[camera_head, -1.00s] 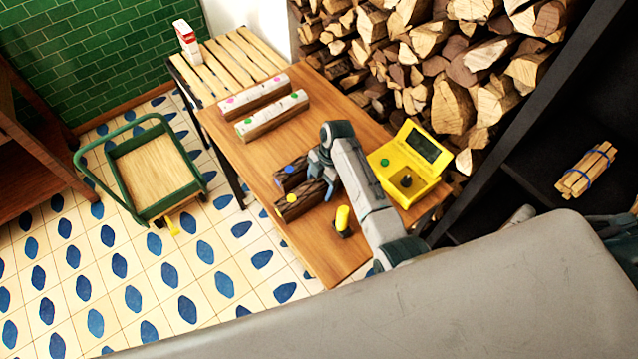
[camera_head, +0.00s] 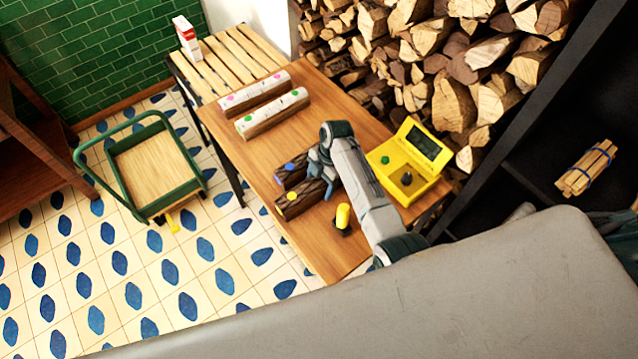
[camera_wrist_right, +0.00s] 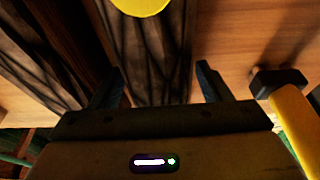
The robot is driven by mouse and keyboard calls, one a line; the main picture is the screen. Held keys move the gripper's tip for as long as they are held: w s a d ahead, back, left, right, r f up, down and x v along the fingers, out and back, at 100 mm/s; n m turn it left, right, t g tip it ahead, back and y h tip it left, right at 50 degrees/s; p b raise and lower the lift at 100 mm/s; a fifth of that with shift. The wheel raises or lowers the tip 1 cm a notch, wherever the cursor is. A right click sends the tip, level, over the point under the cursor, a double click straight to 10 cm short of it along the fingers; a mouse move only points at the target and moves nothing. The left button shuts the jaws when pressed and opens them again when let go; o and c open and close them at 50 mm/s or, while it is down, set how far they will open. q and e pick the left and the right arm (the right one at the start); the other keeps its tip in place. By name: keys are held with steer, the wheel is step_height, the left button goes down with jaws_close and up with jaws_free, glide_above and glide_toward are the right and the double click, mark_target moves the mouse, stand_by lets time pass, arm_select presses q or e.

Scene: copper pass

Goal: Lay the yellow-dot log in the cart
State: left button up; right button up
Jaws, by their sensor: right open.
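The yellow-dot log (camera_head: 305,198) is dark-barked and lies on the wooden table, its yellow dot on the end nearer the cart. My right gripper (camera_head: 320,176) is over this log. In the right wrist view the open fingers (camera_wrist_right: 160,85) stand on either side of the dark log (camera_wrist_right: 158,55), with gaps showing, and the yellow dot is at the top edge. The green cart (camera_head: 202,184) stands on the tiled floor left of the table, its wooden bed empty. My left gripper is not in view.
A blue-dot log (camera_head: 288,174) lies close beside it. Two pale logs, pink-dot (camera_head: 255,91) and green-dot (camera_head: 272,113), lie further back on the table. A yellow-and-black object (camera_head: 343,218) and an open yellow case (camera_head: 408,180) are nearby. Floor between table and cart is clear.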

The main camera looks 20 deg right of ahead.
steer(key=c, duration=1.2)
steer(key=shift+c, duration=0.5)
steer(key=shift+r, duration=0.1)
